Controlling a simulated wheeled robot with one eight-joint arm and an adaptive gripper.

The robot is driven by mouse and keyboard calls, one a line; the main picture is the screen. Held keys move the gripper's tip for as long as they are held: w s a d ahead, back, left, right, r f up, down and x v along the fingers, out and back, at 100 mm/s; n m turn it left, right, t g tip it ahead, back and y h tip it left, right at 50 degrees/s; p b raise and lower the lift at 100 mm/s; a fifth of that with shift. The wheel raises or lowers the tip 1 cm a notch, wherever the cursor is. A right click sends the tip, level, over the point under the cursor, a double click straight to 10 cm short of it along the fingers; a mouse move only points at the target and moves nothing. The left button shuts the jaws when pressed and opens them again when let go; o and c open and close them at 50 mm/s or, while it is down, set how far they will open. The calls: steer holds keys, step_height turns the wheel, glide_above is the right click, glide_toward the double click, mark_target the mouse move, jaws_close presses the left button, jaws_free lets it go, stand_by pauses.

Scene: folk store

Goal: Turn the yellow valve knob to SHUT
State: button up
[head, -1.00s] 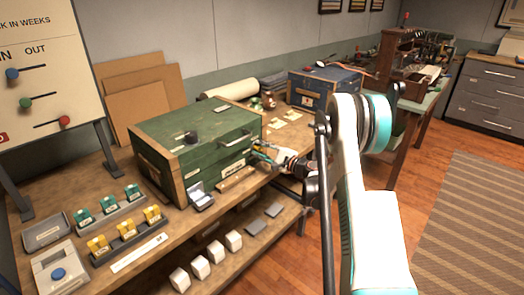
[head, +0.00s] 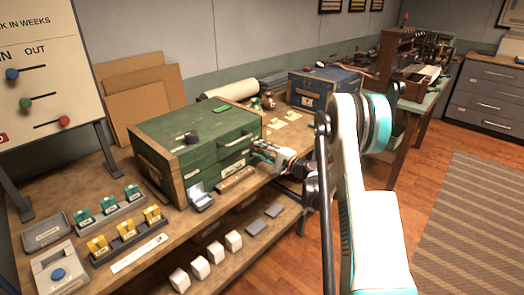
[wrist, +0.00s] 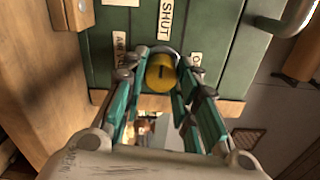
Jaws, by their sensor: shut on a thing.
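The yellow valve knob (wrist: 161,74) is on the front of the green chest, seen in the wrist view. It is round with a short dark mark on its face. A SHUT label (wrist: 167,18) stands above it, an AIR label (wrist: 120,45) to its left, and a partly covered label starting with O (wrist: 196,66) to its right. My gripper (wrist: 162,60) is shut on the knob, with a teal finger on either side. In the head view my gripper (head: 262,152) is at the right part of the chest front, and the knob is hidden there.
The green chest (head: 190,145) stands on the wooden bench (head: 205,222). Racks with yellow (head: 125,230) and teal pieces (head: 108,206) stand at left. A blue case (head: 322,85) is behind.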

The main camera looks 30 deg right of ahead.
steer(key=o, duration=1.1)
steer(key=shift+c, duration=0.2)
steer(key=shift+s, duration=0.1)
steer(key=v, duration=1.1)
steer(key=shift+s+d, duration=0.15)
steer(key=shift+s, duration=0.2)
